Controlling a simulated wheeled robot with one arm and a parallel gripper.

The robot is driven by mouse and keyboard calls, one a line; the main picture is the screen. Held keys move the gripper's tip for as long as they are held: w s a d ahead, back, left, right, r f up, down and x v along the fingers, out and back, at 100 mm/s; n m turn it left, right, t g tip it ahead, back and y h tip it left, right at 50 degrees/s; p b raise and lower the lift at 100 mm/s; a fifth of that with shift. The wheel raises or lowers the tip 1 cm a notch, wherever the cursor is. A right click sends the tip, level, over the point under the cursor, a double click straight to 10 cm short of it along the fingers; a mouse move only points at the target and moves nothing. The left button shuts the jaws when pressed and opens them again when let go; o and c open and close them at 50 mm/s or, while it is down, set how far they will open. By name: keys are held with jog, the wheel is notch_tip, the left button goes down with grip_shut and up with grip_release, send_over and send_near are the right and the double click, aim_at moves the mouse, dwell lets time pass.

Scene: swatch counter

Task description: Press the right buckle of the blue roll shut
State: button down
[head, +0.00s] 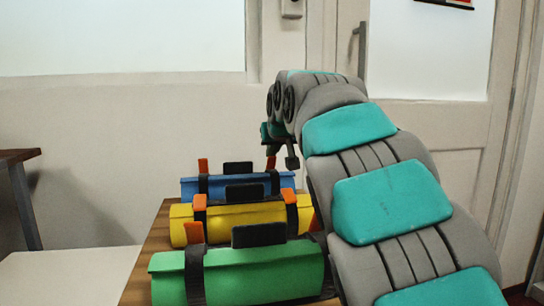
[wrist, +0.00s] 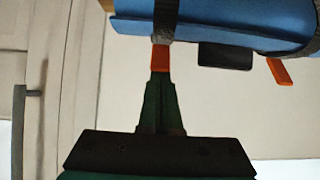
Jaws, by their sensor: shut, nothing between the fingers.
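The blue roll (head: 232,188) lies at the back of the wooden counter and fills the top of the wrist view (wrist: 225,22). Its right buckle, an orange tab (wrist: 160,58) on a dark strap, is at my fingertips in the wrist view; I cannot tell whether they touch. The roll's left buckle (head: 203,165) stands up and also shows in the wrist view (wrist: 279,71). My gripper (wrist: 160,76) is shut and empty, its fingers pointing at the right strap. In the head view my gripper is small and partly hidden by my arm.
A yellow roll (head: 240,222) and a green roll (head: 265,272) lie in front of the blue one, with orange buckles and dark plates. My arm covers the right side of the counter (head: 146,262). A white surface (head: 65,278) lies to the left. A door stands behind.

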aim_at(270, 168)
jog(key=shift+s+d+f+t+b, duration=0.1)
jog(key=shift+s+f+t+b, duration=0.45)
jog(key=shift+b, duration=0.85)
jog(key=shift+r+b, duration=0.15)
jog(key=shift+b, duration=0.15)
jog(key=shift+s+d+f, duration=0.1)
jog(key=shift+s+f, duration=0.15)
jog(key=shift+s+d+f+b, duration=0.15)
jog(key=shift+s+f+b, duration=0.3)
jog(key=shift+f+b, duration=0.15)
jog(key=shift+f, duration=0.15)
